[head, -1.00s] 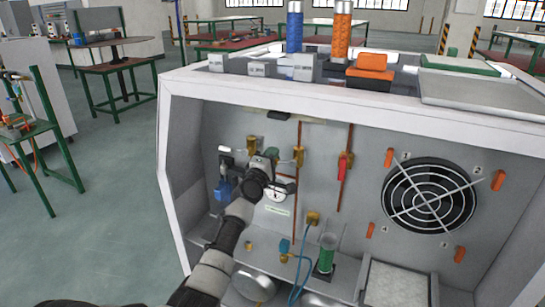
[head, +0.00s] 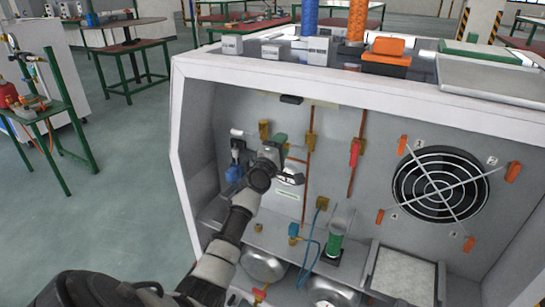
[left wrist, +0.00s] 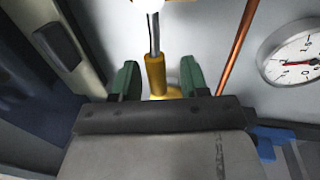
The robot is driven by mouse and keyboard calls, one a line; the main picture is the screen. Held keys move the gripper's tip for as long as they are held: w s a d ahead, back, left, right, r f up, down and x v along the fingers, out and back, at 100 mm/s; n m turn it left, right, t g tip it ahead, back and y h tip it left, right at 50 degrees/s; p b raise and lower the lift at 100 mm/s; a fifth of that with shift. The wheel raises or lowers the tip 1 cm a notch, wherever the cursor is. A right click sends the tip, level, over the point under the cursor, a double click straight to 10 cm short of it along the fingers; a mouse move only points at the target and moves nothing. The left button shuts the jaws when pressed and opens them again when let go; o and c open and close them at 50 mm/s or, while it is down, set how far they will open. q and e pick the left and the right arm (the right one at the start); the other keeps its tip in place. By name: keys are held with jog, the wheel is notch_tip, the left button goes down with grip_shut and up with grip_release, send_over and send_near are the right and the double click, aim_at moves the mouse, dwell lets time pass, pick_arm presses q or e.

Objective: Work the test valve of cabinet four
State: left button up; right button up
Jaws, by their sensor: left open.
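A brass valve fitting (head: 264,130) with a white-tipped lever stands on the back panel inside the open cabinet (head: 178,135). The left wrist view shows its brass body (left wrist: 154,74) with a metal stem rising to a white knob (left wrist: 148,4). My left gripper (head: 277,147) is at the panel, just below and right of the fitting in the head view. In the left wrist view its green fingertips (left wrist: 154,82) are apart, one on each side of the brass body; contact cannot be told. A round gauge (left wrist: 297,52) is to the right. My right gripper is out of view.
Copper pipes (head: 308,180) and a red-handled valve (head: 355,152) are right of my gripper. A blue fitting (head: 234,173) is to its left. A fan (head: 440,184) is at right.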

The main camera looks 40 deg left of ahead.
pick_arm(q)
jog(key=v, duration=0.8)
jog(key=shift+s+p, duration=0.4)
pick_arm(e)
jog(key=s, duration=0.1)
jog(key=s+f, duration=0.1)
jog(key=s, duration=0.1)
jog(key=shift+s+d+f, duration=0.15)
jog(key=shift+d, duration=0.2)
pick_arm(q)
jog(key=shift+f, duration=0.1)
